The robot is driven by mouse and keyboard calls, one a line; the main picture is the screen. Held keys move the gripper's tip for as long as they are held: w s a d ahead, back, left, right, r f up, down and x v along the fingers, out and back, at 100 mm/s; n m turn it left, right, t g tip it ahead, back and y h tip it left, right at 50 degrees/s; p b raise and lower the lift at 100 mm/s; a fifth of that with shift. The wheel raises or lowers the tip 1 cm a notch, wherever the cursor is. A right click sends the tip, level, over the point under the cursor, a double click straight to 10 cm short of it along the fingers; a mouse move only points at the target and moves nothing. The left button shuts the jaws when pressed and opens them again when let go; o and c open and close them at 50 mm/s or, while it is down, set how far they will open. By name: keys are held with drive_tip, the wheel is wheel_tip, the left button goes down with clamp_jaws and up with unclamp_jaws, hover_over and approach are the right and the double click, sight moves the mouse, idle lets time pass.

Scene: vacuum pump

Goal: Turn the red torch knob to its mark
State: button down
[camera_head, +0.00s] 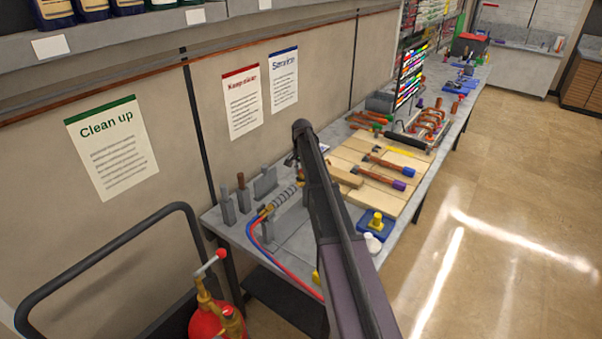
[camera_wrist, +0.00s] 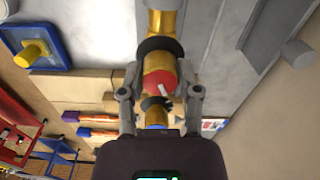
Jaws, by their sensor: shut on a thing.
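The red torch knob (camera_wrist: 160,83) shows in the wrist view between my fingers, with a white pointer mark on its face. It sits on a brass torch body (camera_wrist: 158,62) with black rings. My gripper (camera_wrist: 160,92) is shut on the knob, one finger on each side. Any mark beside the knob is too small to tell. In the head view the torch (camera_head: 274,205) lies on the bench with red and blue hoses, and my arm hides my gripper and the knob.
The grey bench (camera_head: 240,237) stands along the wall. A blue block with a yellow knob (camera_head: 376,222) and a white round object (camera_head: 372,243) lie near its front. Wooden boards with tools (camera_head: 385,175) lie farther back. A red gas bottle (camera_head: 207,318) stands at the near left.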

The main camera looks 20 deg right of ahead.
drive_tip(key=n, duration=0.6)
drive_tip(key=shift+n, duration=0.3)
drive_tip(key=n, duration=0.6)
drive_tip(key=shift+n, duration=0.4)
drive_tip(key=shift+c, duration=1.5)
unclamp_jaws()
drive_tip(key=shift+r, duration=0.1)
